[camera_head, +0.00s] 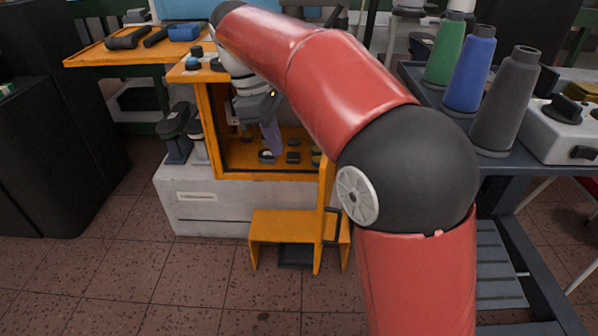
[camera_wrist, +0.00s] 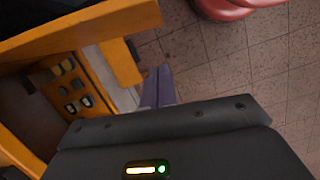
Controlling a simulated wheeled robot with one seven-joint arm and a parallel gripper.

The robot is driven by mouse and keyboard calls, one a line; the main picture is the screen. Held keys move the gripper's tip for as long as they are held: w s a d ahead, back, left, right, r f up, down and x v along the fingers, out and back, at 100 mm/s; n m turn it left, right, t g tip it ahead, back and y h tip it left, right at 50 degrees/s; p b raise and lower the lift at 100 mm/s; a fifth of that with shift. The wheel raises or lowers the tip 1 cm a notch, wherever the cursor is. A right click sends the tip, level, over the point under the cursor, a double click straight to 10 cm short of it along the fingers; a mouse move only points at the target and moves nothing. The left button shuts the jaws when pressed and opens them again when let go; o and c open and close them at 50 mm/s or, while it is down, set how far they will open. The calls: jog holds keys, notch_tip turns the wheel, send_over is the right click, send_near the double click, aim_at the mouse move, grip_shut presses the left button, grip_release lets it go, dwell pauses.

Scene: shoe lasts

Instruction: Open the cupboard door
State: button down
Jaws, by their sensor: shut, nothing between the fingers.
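The orange cupboard (camera_head: 208,120) stands on a pale base, its front uncovered and several small dark items visible inside. An orange upright panel (camera_head: 325,195) at its right front edge looks like the door swung out toward me, seen nearly edge-on, with a black handle (camera_head: 333,226) low on it. My arm hides the panel's upper part. My gripper (camera_head: 275,150) is shut and empty, with purple fingers before the cupboard's opening. In the wrist view the fingertips (camera_wrist: 160,75) point at the floor area beside an orange panel (camera_wrist: 85,32); I cannot tell whether they touch it.
A small orange stool (camera_head: 272,225) stands on the tiled floor before the cupboard. A bench with a green spool (camera_head: 445,50), a blue spool (camera_head: 470,70) and a grey spool (camera_head: 507,100) is at right. A dark cabinet (camera_head: 50,140) is at left. Floor at front left is clear.

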jog(key=s+d+f+b, duration=0.1)
jog(key=d+f+b, duration=0.1)
jog(key=d+f, duration=0.4)
jog(key=shift+a+x, duration=0.2)
jog(key=shift+x, duration=1.5)
jog(key=shift+s, duration=0.15)
